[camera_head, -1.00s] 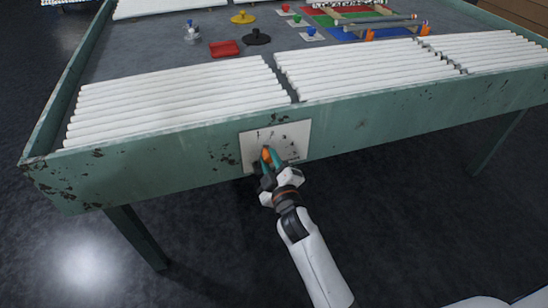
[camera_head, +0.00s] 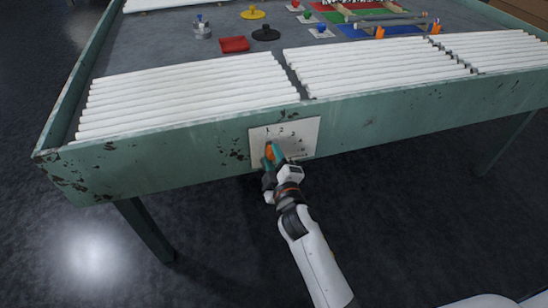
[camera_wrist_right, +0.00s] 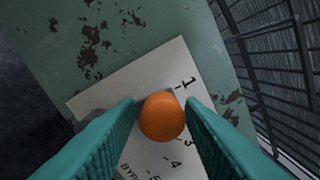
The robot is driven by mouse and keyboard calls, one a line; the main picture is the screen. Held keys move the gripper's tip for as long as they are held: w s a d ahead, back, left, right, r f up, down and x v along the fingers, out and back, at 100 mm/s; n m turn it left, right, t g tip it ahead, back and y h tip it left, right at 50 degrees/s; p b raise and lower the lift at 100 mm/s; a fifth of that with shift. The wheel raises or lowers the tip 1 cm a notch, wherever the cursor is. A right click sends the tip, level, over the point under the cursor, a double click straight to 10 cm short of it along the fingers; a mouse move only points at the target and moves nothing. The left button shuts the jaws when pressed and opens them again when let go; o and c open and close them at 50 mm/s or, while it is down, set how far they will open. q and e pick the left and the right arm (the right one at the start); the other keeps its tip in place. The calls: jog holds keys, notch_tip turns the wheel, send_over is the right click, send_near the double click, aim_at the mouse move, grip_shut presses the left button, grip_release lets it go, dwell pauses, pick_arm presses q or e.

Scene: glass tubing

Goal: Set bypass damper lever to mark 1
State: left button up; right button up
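The bypass damper lever shows as an orange knob (camera_head: 269,151) in front of a pale numbered plate (camera_head: 311,134) on the table's green front side. In the right wrist view the orange knob (camera_wrist_right: 162,117) sits between my teal fingers, close to both. My right gripper (camera_head: 273,153) appears shut on it. The printed 1 (camera_wrist_right: 188,84) is just above and right of the knob in that view. Marks 3, 4 and 5 run below it; mark 2 is hidden there by a finger. The lever's arm is hidden behind the knob. My left gripper is not in view.
White tubes (camera_head: 190,97) lie in rows along the table's front edge. Behind them are a red block (camera_head: 234,44), a black disc (camera_head: 266,34) and a yellow disc (camera_head: 252,13). A green table leg (camera_head: 146,230) stands left of my arm. The floor in front is clear.

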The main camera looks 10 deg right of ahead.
jog(key=shift+o, duration=1)
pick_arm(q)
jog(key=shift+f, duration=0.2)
pick_arm(e)
jog(key=s, duration=1.2)
jog(key=shift+d, duration=0.2)
